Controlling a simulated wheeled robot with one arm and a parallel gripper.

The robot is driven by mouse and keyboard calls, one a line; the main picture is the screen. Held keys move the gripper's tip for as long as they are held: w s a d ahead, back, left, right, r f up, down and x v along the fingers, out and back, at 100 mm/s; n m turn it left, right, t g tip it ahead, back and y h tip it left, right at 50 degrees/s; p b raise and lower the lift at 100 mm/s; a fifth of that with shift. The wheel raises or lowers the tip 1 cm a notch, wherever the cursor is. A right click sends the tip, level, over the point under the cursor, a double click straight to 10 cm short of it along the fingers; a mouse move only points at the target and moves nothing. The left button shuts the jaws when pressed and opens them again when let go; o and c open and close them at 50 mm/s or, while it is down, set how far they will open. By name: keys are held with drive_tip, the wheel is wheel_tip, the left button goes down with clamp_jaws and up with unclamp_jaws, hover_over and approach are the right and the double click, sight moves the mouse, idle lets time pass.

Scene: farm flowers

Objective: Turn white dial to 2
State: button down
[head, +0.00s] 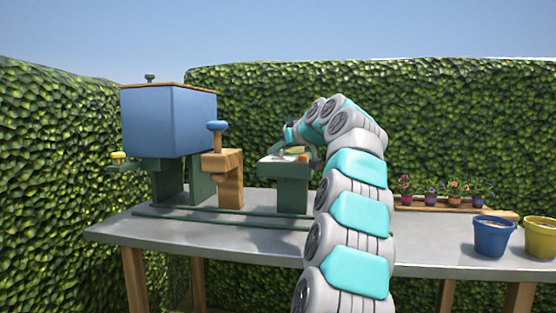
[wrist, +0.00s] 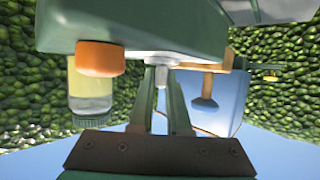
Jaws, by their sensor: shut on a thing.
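The white dial (wrist: 160,60) is at the green stand, with a pale stem between my fingertips in the wrist view. My gripper (wrist: 163,78) is shut on it; the two green fingers lie on either side of the stem. No numbers or pointer can be read, so the dial's setting cannot be told. In the head view the green stand (head: 287,185) with a pale top stands mid-table, and my arm's end is above it. The dial cannot be made out there.
An orange knob (wrist: 100,57) and a yellow-and-clear bottle (wrist: 90,92) are close beside my gripper. A wooden block with a blue-topped lever (head: 217,140) and a big blue box (head: 168,122) stand left. Flower pots (head: 455,197) and blue (head: 491,238) and yellow (head: 541,239) pots are right.

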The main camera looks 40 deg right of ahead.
drive_tip(key=m+h+b, duration=0.1)
drive_tip(key=m+h, duration=0.1)
drive_tip(key=h, duration=0.1)
drive_tip(key=shift+f+m+g+b, duration=0.15)
drive_tip(key=shift+m+g+b, duration=0.15)
drive_tip(key=shift+m+b, duration=0.1)
drive_tip(key=m+g+h, duration=0.2)
drive_tip(key=m+h, duration=0.1)
drive_tip(key=h, duration=0.1)
drive_tip(key=shift+m+b, duration=0.3)
drive_tip(key=m+g+h, duration=0.1)
drive_tip(key=m+g+h+p, duration=0.1)
drive_tip(key=m, duration=0.1)
drive_tip(key=m+g+h, duration=0.1)
drive_tip(key=g, duration=0.1)
drive_tip(key=shift+r+m+h+p, duration=0.3)
drive_tip(key=shift+p, duration=0.1)
drive_tip(key=shift+m+g+h+p, duration=0.3)
drive_tip(key=shift+m+g+p, duration=0.25)
drive_tip(key=shift+m+g, duration=0.05)
drive_tip(key=shift+f+m+g, duration=0.2)
drive_tip(key=shift+m+g, duration=0.1)
drive_tip(key=shift+g, duration=0.2)
drive_tip(key=c, duration=0.9)
unclamp_jaws()
